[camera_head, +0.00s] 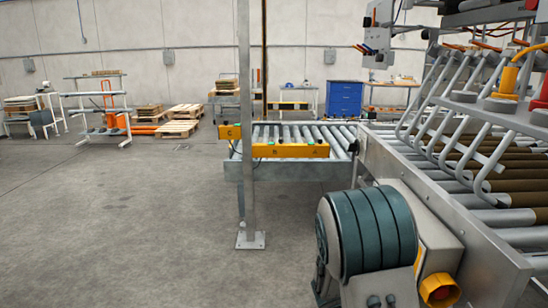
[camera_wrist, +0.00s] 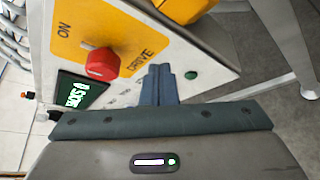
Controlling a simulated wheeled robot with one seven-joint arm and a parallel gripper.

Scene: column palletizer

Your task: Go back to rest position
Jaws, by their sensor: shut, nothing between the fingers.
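My gripper (camera_wrist: 160,70) is in the wrist view with its two dark fingers pressed together and nothing between them. The fingertips are in front of a control panel (camera_wrist: 220,72), between a red knob (camera_wrist: 101,64) and a small green button (camera_wrist: 190,75). I cannot tell whether they touch the panel. The red knob sits on a yellow plate (camera_wrist: 75,28) marked ON and DRIVE. A dark plate with green lettering (camera_wrist: 78,92) is below it. My gripper does not show in the head view.
A grey ribbed motor (camera_head: 367,232) with a yellow and red knob (camera_head: 438,290) stands close in front. A roller conveyor (camera_head: 292,150) and a steel post (camera_head: 246,120) are beyond. Racks of bent tubes (camera_head: 455,110) fill the right. The concrete floor (camera_head: 120,220) on the left is clear.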

